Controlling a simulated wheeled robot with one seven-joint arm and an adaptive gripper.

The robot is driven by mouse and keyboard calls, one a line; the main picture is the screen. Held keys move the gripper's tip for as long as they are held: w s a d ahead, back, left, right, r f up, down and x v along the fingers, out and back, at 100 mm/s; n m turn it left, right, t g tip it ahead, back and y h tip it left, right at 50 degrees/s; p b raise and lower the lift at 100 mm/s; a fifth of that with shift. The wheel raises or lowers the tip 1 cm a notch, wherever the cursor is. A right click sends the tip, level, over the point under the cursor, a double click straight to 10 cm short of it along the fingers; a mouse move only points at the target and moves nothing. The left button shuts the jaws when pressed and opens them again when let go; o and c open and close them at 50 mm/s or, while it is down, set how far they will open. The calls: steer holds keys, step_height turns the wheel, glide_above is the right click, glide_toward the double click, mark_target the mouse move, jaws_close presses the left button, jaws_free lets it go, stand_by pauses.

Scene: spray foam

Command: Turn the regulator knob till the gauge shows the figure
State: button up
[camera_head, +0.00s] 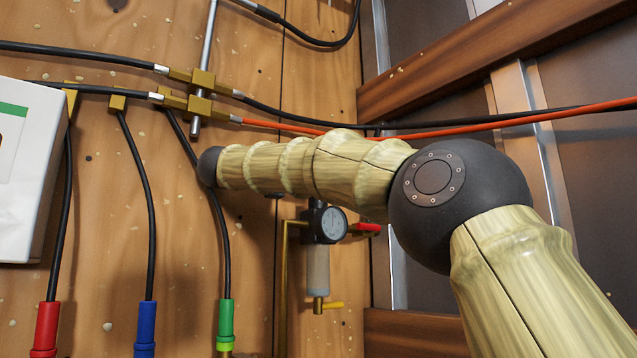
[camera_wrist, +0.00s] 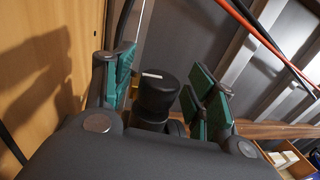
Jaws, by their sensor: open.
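The regulator (camera_head: 318,262) hangs on the wooden wall under my arm in the head view. Its round gauge (camera_head: 333,224) faces outward, but the dial is too small to read. In the wrist view the black regulator knob (camera_wrist: 158,92) shows a short white mark on its top. My gripper (camera_wrist: 162,76) is open, with green pads on both sides of the knob. The knob stands between the fingers with visible space at the left pad; contact on the right cannot be told. In the head view my arm hides the gripper and the knob's top.
A red-handled valve (camera_head: 367,228) sits right of the gauge, and a yellow lever (camera_head: 333,305) below. Black hoses and an orange hose (camera_head: 520,118) cross the wall. A white box (camera_head: 30,165) is at left. The wrist view shows a box of small items (camera_wrist: 290,160) at lower right.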

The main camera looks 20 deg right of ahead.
steer(key=s+a, duration=0.2)
steer(key=a, duration=0.9)
steer(key=shift+a, duration=0.35)
steer(key=shift+s, duration=0.1)
